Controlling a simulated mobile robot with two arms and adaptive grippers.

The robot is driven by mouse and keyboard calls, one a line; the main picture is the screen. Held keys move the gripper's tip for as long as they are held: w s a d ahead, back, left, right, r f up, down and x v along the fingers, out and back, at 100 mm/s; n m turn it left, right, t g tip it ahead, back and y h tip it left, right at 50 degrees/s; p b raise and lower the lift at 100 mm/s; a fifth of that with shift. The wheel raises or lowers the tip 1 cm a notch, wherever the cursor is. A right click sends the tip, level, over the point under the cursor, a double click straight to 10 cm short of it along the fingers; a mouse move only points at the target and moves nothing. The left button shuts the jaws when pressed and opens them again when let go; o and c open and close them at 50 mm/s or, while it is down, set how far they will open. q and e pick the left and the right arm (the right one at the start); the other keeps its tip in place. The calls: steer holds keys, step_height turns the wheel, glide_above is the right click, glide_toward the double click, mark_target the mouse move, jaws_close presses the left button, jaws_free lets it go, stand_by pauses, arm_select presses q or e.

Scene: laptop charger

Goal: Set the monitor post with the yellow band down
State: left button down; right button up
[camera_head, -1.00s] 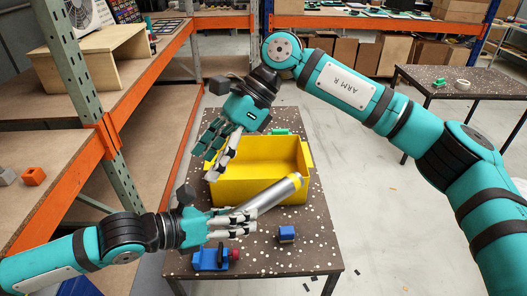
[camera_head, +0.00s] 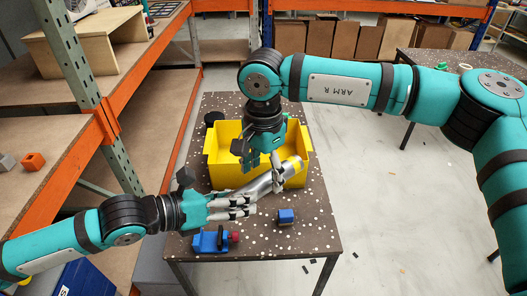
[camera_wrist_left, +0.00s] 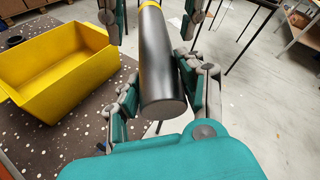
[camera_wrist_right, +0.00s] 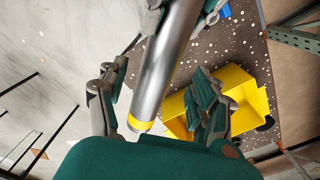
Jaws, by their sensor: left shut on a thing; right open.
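The monitor post (camera_head: 264,186) is a silver cylinder with a yellow band near its upper right end in the head view. It is tilted and held above the table, in front of the yellow bin. My left gripper (camera_head: 245,207) is shut on its lower end; the post's dark end shows between the fingers in the left wrist view (camera_wrist_left: 160,70). My right gripper (camera_head: 277,170) is open around the banded end, coming from above. In the right wrist view the post (camera_wrist_right: 166,65) lies between its spread fingers, with the yellow band (camera_wrist_right: 141,125) nearest the palm. Contact there cannot be told.
The yellow bin (camera_head: 225,170) stands on the speckled table (camera_head: 310,235). A blue vise-like tool (camera_head: 210,241) and a small blue block (camera_head: 286,216) lie at the table's front. The right front of the table is clear. Orange-edged shelving (camera_head: 75,165) stands at left.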

steer(key=shift+f, duration=1.35)
steer(key=shift+c, duration=0.3)
arm_select(q)
steer(key=shift+s, duration=0.1)
arm_select(e)
jaws_close()
arm_select(q)
steer(key=c, duration=0.8)
jaws_free()
steer(key=shift+o, duration=0.5)
steer(key=shift+a, duration=0.1)
